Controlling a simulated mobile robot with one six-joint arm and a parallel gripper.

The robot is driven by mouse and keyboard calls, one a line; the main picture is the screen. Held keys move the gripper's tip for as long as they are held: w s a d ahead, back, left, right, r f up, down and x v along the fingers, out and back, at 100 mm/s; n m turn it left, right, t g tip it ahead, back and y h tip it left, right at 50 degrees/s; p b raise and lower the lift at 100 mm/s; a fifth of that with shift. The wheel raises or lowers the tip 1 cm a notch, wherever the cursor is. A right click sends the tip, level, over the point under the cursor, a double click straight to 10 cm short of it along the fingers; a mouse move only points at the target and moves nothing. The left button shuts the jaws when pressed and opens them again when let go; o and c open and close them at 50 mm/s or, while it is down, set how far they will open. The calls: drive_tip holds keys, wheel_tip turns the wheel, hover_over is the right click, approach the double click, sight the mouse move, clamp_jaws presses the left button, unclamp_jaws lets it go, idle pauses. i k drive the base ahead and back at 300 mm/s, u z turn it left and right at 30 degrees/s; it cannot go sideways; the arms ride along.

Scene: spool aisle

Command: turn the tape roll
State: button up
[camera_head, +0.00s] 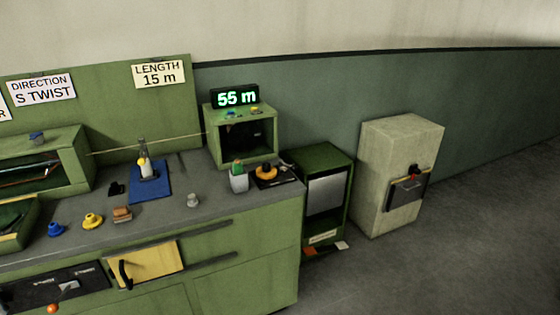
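A round orange item with a dark top (266,172), possibly the tape roll, lies on a dark plate at the right end of the green workbench. It is too small to tell for sure, and I cannot tell which way it is turned. My gripper is not in view.
A grey cup with a green top (239,178) stands just left of the orange item. A green box with a 55 m display (235,97) stands behind. A blue mat (151,190) bears an upright yellow and white item (146,167). A beige cabinet (388,150) stands right; the floor beyond is clear.

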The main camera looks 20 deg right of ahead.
sight(266, 172)
drive_tip(key=z, duration=4.35)
drive_tip(key=i, duration=0.1)
drive_tip(key=u, duration=3.05)
drive_tip(key=k, duration=0.8)
drive_tip(key=u, duration=1.05)
drive_tip(key=i, duration=1.05)
drive_tip(key=z, duration=0.1)
